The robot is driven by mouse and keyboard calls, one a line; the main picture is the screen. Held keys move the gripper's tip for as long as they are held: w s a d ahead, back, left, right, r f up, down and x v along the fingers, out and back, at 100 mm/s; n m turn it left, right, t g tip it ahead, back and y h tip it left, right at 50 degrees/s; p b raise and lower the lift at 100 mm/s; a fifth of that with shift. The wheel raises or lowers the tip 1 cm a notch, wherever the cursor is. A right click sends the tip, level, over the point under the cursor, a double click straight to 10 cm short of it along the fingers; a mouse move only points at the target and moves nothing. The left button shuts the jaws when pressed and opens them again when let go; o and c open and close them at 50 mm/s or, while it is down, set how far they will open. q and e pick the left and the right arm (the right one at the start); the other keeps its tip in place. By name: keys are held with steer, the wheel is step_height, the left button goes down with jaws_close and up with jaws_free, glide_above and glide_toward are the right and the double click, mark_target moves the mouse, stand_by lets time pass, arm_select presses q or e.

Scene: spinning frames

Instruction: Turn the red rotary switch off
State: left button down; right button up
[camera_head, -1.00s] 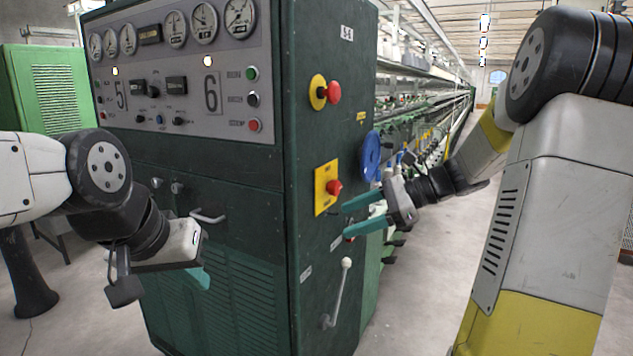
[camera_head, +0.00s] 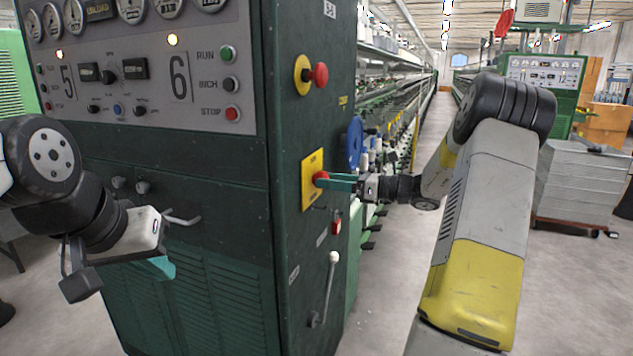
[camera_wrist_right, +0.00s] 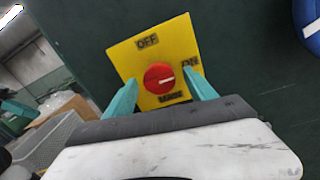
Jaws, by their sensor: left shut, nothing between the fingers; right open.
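The red rotary switch (camera_head: 320,178) sits on a yellow plate (camera_head: 308,193) on the side of the dark green machine. In the right wrist view the red knob (camera_wrist_right: 158,78) has a white mark pointing right, towards the ON label (camera_wrist_right: 189,62); the OFF label (camera_wrist_right: 148,41) is at the plate's top. My right gripper (camera_head: 328,182) is open, its teal fingers in front of the plate, one on each side of the knob; I cannot tell whether they touch it. My left gripper (camera_head: 160,266) is shut and empty in front of the machine's louvred front.
A red push button (camera_head: 320,74) on a yellow disc is above the switch. A white-knobbed lever (camera_head: 328,290) and a small red part (camera_head: 336,226) are below it. A blue disc (camera_head: 355,143) is just behind.

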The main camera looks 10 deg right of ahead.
steer(key=shift+w+a, duration=0.1)
steer(key=shift+a, duration=0.1)
steer(key=c, duration=1.4)
